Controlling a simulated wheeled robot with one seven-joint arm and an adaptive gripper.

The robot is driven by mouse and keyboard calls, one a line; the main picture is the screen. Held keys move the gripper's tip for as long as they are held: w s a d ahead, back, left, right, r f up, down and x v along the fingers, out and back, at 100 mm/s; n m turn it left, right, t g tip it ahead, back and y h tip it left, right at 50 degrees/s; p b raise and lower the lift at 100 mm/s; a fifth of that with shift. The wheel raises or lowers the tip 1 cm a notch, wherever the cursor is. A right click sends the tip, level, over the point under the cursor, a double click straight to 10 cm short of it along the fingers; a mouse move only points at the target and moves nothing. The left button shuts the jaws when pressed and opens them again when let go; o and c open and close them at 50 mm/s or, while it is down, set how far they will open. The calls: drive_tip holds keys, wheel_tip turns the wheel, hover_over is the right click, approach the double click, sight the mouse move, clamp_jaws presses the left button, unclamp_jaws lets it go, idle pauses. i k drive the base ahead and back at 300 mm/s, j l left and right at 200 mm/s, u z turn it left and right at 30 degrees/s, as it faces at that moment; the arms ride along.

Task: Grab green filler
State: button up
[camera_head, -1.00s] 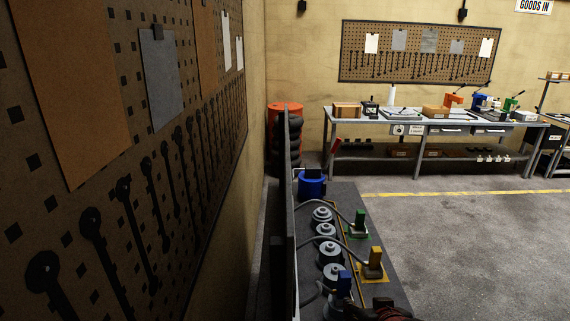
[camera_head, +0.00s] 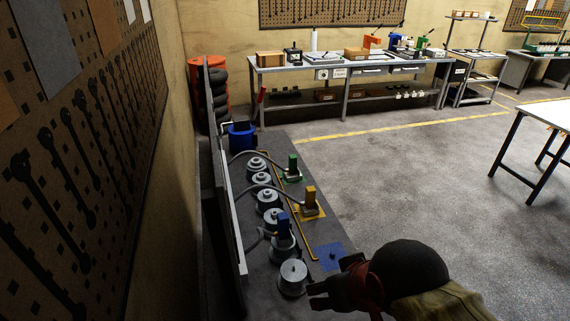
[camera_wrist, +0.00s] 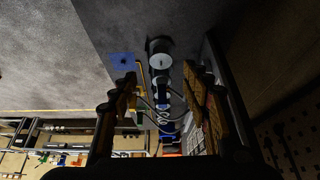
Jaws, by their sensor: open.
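The green filler (camera_head: 293,168) stands upright on a green floor patch in the head view, with a grey hose running left from it. The yellow filler (camera_head: 310,203) stands nearer on a yellow patch. The blue filler (camera_head: 284,228) sits on one of the grey round ports. My gripper (camera_head: 318,292) is at the lower edge, nearer than all three fillers and apart from the green one. In the wrist view my gripper (camera_wrist: 162,88) is open and empty, its fingers wide apart. The fillers there are small, dark and hard to tell apart.
Several grey round ports (camera_head: 268,198) stand in a row beside a low wall panel (camera_head: 232,225) on the left. An empty blue patch (camera_head: 331,257) lies near my gripper. A blue bucket (camera_head: 242,136) stands behind. The floor (camera_head: 410,200) to the right is clear up to a table (camera_head: 545,114).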

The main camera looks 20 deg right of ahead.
sight(292, 173)
drive_tip(key=l+z, duration=0.45)
drive_tip(key=i+l+z, duration=0.2)
drive_tip(key=l+z, duration=0.3)
drive_tip(key=i+l+z, duration=0.25)
drive_tip(key=i+l, duration=0.2)
drive_tip(key=l, duration=0.2)
drive_tip(key=i+l+z, duration=0.3)
drive_tip(key=i+l, duration=0.25)
drive_tip(key=i+u, duration=0.4)
drive_tip(key=i+l+u, duration=0.2)
drive_tip(key=i+u, duration=0.2)
drive_tip(key=i+j+u, duration=0.15)
drive_tip(key=i+u, duration=1)
drive_tip(key=i+l+u, duration=0.2)
drive_tip(key=u, duration=0.2)
drive_tip(key=i+j+u, duration=0.3)
drive_tip(key=i+u, duration=0.35)
drive_tip(key=i, duration=0.15)
